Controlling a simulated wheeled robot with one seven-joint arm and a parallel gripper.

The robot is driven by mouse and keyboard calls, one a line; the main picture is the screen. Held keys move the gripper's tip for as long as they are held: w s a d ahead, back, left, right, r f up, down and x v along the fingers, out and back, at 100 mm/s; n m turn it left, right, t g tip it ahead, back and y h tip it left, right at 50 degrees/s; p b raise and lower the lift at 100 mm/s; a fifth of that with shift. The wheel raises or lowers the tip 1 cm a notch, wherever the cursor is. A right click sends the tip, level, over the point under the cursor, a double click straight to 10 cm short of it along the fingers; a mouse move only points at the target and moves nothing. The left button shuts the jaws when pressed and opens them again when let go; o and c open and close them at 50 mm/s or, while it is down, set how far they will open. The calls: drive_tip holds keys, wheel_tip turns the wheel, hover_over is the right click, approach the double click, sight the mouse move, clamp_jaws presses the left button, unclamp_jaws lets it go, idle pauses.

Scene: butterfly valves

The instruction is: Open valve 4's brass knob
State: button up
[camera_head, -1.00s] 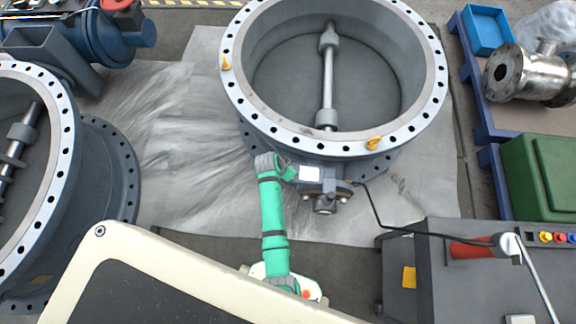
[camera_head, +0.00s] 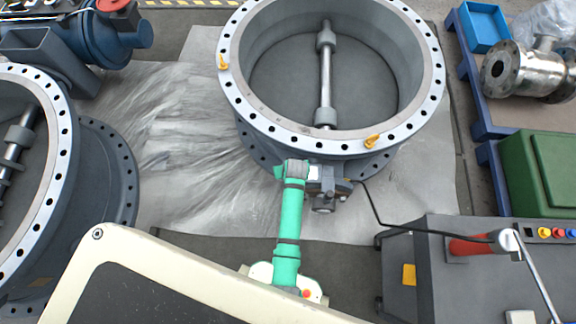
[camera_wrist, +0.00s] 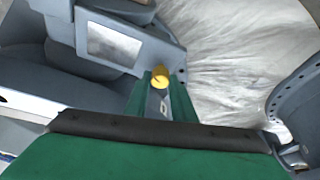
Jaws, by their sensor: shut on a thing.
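In the wrist view a small brass knob (camera_wrist: 159,77) shows between the tips of my gripper (camera_wrist: 160,88). The green fingers are close together on either side of the knob, shut on it. The valve's grey body with a pale plate (camera_wrist: 114,44) is just to the left of the knob. In the head view the large round butterfly valve (camera_head: 236,97) has a ring of bolt holes and a grey actuator box (camera_head: 327,181) on its near side. My green arm reaches that box, and the knob and fingertips are hidden there. I cannot read a valve number.
A black cable (camera_head: 376,212) runs from the actuator to a grey console (camera_head: 450,275) at the right. A second large flanged valve (camera_head: 62,160) stands at the left. Blue (camera_head: 486,30) and green (camera_head: 545,175) bins stand at the right. Pale sheeting (camera_head: 185,150) covers open floor.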

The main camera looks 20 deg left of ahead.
drive_tip(key=n, duration=0.2)
drive_tip(key=n+g+y, duration=0.1)
drive_tip(key=n, duration=0.2)
drive_tip(key=shift+w+d, duration=0.15)
drive_tip(key=shift+g+y, duration=0.3)
idle(0.3)
drive_tip(key=o, duration=1)
drive_tip(key=shift+r, duration=0.1)
drive_tip(key=v, duration=1)
drive_tip(key=shift+d+r, duration=0.1)
drive_tip(key=shift+r, duration=0.25)
